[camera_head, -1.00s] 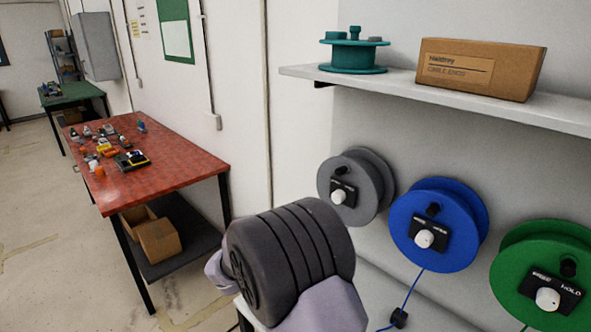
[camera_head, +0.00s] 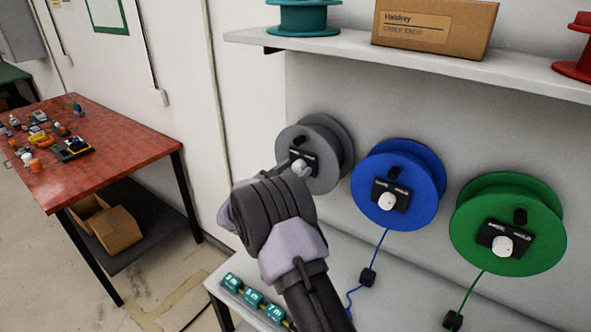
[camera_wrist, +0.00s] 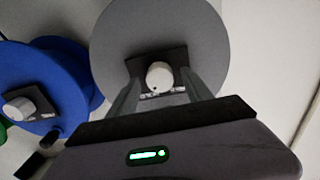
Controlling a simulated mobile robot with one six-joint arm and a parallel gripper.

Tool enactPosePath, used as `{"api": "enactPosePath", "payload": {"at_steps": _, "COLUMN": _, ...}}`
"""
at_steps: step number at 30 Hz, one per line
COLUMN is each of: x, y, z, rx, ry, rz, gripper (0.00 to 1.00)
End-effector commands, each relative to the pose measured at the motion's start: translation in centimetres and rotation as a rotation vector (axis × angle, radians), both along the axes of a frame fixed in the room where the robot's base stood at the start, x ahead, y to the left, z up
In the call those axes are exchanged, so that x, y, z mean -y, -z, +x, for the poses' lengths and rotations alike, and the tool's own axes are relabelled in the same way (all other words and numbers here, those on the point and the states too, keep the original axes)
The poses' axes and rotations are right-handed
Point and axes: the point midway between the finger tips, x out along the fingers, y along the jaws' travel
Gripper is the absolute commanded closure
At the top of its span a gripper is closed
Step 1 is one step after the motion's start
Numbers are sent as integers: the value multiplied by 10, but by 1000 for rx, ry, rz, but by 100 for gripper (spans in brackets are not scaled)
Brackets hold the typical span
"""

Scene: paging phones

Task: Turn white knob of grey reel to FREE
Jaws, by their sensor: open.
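The grey reel (camera_head: 326,140) is mounted on the wall at the left of a row of reels. Its white knob (camera_head: 299,166) sits on a black plate; in the wrist view the knob (camera_wrist: 159,76) is near the middle, in front of the grey disc (camera_wrist: 110,45). My gripper (camera_head: 293,166) is at the grey reel. In the wrist view its two fingers (camera_wrist: 159,88) are open, one on each side of the knob. I cannot tell whether they touch it. The plate's lettering is too small to read.
A blue reel (camera_head: 372,165) and a green reel (camera_head: 480,240) hang to the right, with cords down to black plugs. A shelf (camera_head: 350,55) above bears a cardboard box (camera_head: 435,25) and a teal spool (camera_head: 303,18). A red table (camera_head: 100,150) stands left.

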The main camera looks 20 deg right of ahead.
Motion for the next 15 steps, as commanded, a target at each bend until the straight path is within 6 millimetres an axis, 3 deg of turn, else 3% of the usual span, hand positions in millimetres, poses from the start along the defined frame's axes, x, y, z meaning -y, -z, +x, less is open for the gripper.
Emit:
{"api": "enactPosePath", "payload": {"at_steps": 10, "x": 5, "y": 0, "z": 4, "rx": 0, "ry": 0, "rz": 0, "gripper": 42}}
{"api": "enactPosePath", "payload": {"at_steps": 15, "x": 5, "y": 0, "z": 4, "rx": 0, "ry": 0, "rz": 0, "gripper": 75}}
